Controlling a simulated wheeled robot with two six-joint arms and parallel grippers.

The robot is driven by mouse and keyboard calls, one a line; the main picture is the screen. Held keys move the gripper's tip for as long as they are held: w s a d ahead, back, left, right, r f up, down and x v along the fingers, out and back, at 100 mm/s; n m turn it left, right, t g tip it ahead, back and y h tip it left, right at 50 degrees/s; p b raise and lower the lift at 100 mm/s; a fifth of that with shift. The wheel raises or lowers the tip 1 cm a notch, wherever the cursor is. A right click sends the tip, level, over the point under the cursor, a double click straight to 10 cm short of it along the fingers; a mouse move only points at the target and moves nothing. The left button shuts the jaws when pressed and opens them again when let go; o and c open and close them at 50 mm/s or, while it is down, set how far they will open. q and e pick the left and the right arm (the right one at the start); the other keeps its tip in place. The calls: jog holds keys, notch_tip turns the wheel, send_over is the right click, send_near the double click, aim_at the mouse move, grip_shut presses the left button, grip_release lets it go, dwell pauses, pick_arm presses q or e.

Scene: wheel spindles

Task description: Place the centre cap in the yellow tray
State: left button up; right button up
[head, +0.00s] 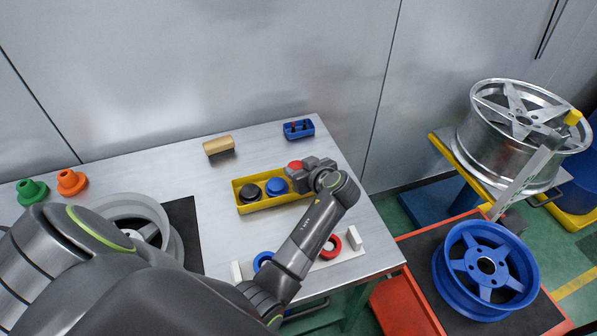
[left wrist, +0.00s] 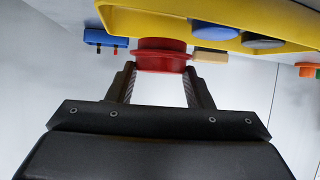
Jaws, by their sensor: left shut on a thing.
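My left gripper (head: 303,170) is shut on a red centre cap (head: 295,164) at the right end of the yellow tray (head: 241,197). In the left wrist view the red cap (left wrist: 162,55) sits between the two fingertips (left wrist: 160,72), close to the yellow tray wall (left wrist: 265,40). I cannot tell whether the cap touches the tray floor. A black cap (head: 250,192) and a blue cap (head: 276,186) lie in the tray. My right gripper is not in view.
A wood-topped brush (head: 218,145) and a small blue box (head: 298,129) stand behind the tray. A blue wheel (head: 486,270) lies right.

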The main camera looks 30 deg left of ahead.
pick_arm(q)
jog(key=shift+f, duration=1.2)
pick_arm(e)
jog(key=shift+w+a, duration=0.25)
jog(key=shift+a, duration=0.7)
pick_arm(q)
jog(key=shift+f, duration=0.1)
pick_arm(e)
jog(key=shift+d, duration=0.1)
pick_arm(q)
jog(key=shift+f+b, duration=0.55)
jog(key=shift+b, duration=0.1)
jog(key=o, duration=0.9)
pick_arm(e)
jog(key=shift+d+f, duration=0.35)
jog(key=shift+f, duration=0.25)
pick_arm(q)
jog(key=shift+o, duration=0.2)
jog(key=shift+r, duration=0.2)
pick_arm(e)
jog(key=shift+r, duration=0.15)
